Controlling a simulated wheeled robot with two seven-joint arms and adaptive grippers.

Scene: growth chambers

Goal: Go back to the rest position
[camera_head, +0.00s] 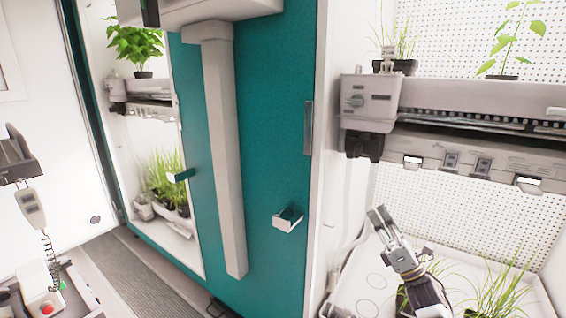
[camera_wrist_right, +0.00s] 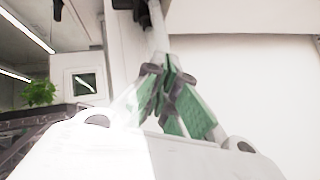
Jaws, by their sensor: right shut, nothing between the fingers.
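My right gripper (camera_head: 379,216) is in the lower right of the head view, in front of the open chamber's lower level. Its dark fingers point up and to the left, shut and empty. In the right wrist view its fingers (camera_wrist_right: 164,82) with green pads meet at the tips, with nothing between them. My left gripper is not in view.
The open chamber's shelf (camera_head: 470,100) carries potted plants above my right gripper. Grassy plants (camera_head: 497,287) stand beside my right arm on the lower level. A teal door (camera_head: 265,130) with a white handle (camera_head: 288,220) is left of it. A handset (camera_head: 31,208) hangs far left.

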